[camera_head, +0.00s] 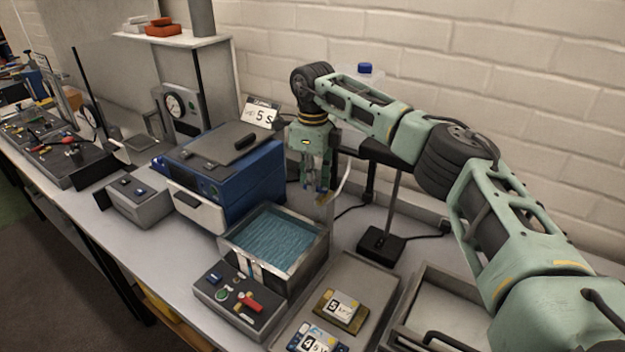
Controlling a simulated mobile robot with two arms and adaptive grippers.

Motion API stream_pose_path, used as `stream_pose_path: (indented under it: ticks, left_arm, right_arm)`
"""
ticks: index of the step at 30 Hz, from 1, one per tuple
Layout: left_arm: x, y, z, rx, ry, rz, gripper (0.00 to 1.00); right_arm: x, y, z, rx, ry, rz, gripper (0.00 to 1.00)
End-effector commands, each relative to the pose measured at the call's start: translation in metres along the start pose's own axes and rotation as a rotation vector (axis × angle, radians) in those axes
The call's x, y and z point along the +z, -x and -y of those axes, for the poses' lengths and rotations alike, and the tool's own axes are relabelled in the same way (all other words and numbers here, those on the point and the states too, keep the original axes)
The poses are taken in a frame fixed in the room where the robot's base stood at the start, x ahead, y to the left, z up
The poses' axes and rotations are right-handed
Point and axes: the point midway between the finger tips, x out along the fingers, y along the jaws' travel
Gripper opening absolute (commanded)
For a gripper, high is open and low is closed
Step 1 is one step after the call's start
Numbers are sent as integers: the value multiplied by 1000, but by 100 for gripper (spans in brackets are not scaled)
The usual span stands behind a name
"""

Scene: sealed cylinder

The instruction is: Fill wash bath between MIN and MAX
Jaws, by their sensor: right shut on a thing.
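The wash bath (319,255) is an open square metal tank at the middle of the bench. Blue water (272,238) covers its inside, with wall showing above the surface. Small pale marks (256,267) are on its front side; MIN and MAX cannot be read from here. My right gripper (322,191) points down above the bath's back right corner. It is shut on what looks like the end of a thin pale hose (344,182); the fingers partly hide it. A clear container with a blue cap (364,68) stands behind my right arm. My left gripper is not in view.
A control box (238,305) with coloured buttons sits in front of the bath. A blue machine (227,170) stands to its left. A tray (377,285) with numbered blocks and a black stand base (381,245) are to the right.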

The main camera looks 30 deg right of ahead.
Motion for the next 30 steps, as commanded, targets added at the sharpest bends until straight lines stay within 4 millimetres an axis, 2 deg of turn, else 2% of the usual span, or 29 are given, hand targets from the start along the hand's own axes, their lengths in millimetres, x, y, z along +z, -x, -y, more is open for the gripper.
stream_pose_path:
  ticks: [12,29,30]
  left_arm:
    - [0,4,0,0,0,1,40]
    - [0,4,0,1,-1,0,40]
    - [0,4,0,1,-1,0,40]
  right_arm:
    - [0,2,7,-3,-198,3,0]
    - [0,2,8,-3,-233,4,0]
    - [0,2,8,-3,-233,4,13]
